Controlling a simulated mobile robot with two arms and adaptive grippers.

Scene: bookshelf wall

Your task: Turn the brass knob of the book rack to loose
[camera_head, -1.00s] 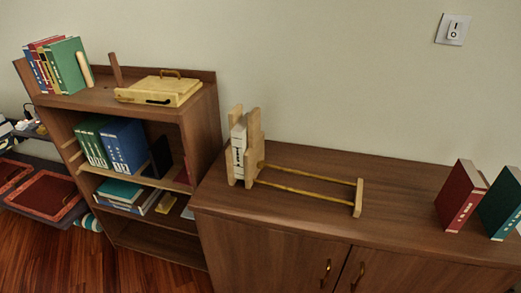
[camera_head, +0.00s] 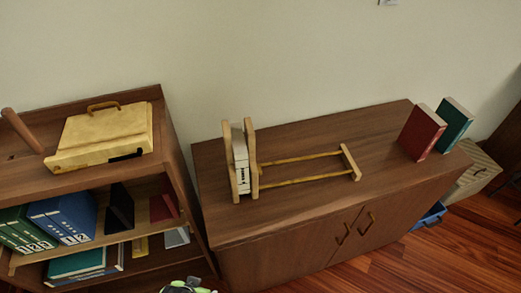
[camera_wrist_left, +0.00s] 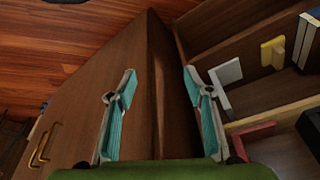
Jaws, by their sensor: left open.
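The wooden book rack (camera_head: 350,163) stands on top of the low cabinet in the head view. Two upright wooden plates at its left hold a pale book (camera_head: 240,160) between them. Two brass-coloured rods run right from them to a short end piece. I cannot make out the brass knob clearly. My left gripper (camera_wrist_left: 160,75) is open and empty in the left wrist view, its teal-padded fingers apart in front of the cabinet's side. A small green and white part, probably of my left arm, shows at the bottom edge of the head view. My right gripper is not in view.
A bookshelf (camera_head: 160,120) stands left, with a yellow case (camera_head: 100,137) on top and books below. A red book (camera_head: 421,132) and a green book (camera_head: 455,122) stand at the cabinet's right end. The cabinet top (camera_head: 300,135) around the rack is mostly clear.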

